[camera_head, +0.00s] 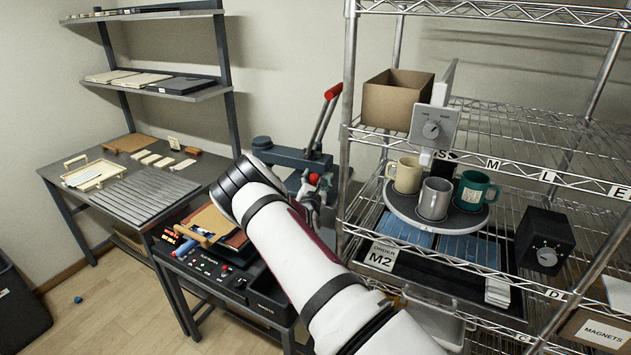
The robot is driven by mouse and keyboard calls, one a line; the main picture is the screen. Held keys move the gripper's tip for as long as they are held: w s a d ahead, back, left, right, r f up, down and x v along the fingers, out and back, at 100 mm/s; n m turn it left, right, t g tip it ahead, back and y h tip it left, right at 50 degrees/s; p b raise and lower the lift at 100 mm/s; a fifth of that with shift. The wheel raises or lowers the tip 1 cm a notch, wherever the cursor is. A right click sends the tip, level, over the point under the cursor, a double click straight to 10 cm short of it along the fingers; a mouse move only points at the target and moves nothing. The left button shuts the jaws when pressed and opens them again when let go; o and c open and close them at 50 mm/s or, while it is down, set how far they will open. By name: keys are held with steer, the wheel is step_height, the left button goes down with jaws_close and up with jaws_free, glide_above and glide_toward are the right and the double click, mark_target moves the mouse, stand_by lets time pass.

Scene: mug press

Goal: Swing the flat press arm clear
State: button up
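The flat press (290,156) stands behind the dark bench, left of the wire rack. Its dark blue-grey arm runs level, with a rounded end at the left. Its long lever rises to a red grip (333,91), and a red knob (314,178) sits lower down. My white arm crosses the middle of the view and hides much of the press's lower part. What seems to be my gripper (312,203) shows partly behind my arm, close by the red knob. I cannot tell whether it touches the press, or whether its fingers are open or shut.
The control bench (206,262) has lit displays, buttons and a tan board (211,220). The wire rack (345,130) stands close on the right, holding a round tray (400,208) with three mugs. A side table (140,198) is at left. Floor at lower left is mostly clear.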

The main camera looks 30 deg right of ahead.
steer(key=v, duration=1.2)
stand_by(0.6)
